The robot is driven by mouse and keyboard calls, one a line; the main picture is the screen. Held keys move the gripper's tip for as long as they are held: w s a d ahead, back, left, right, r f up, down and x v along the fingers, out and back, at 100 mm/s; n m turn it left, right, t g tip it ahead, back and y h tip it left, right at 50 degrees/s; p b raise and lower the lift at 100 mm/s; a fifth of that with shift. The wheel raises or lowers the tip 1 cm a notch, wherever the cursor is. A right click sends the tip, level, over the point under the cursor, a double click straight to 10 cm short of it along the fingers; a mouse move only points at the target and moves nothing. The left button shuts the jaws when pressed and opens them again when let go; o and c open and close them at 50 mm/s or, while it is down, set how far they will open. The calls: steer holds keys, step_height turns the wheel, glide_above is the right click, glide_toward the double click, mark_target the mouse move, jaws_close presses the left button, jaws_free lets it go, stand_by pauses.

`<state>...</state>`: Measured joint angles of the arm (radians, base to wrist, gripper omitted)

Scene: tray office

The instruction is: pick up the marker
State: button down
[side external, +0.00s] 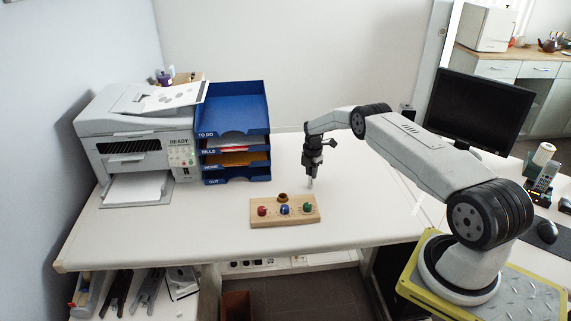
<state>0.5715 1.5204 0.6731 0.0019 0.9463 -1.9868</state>
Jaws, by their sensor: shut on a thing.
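My gripper (310,182) points down over the white desk, just behind and right of a wooden block (258,222). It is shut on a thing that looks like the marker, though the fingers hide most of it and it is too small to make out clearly. I cannot tell whether the fingertips touch the desk. The block carries a red knob (262,211), a blue knob (284,210) and a green knob (307,208). A small dark brown round thing (282,197) is at its back edge.
A blue stack of letter trays (233,110) and a grey printer (130,130) stand at the back left. A black monitor (478,110) stands at right. The white desk (180,235) is clear in front of the printer and around the block.

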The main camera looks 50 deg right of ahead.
steer(key=shift+r, duration=0.25)
steer(key=shift+r, duration=1.4)
steer(key=s+a+r, duration=0.6)
steer(key=s+r, duration=0.3)
steer(key=s, duration=0.3)
steer(key=shift+s+a+r, duration=0.15)
steer(key=shift+a+r, duration=0.1)
steer(key=shift+r, duration=0.1)
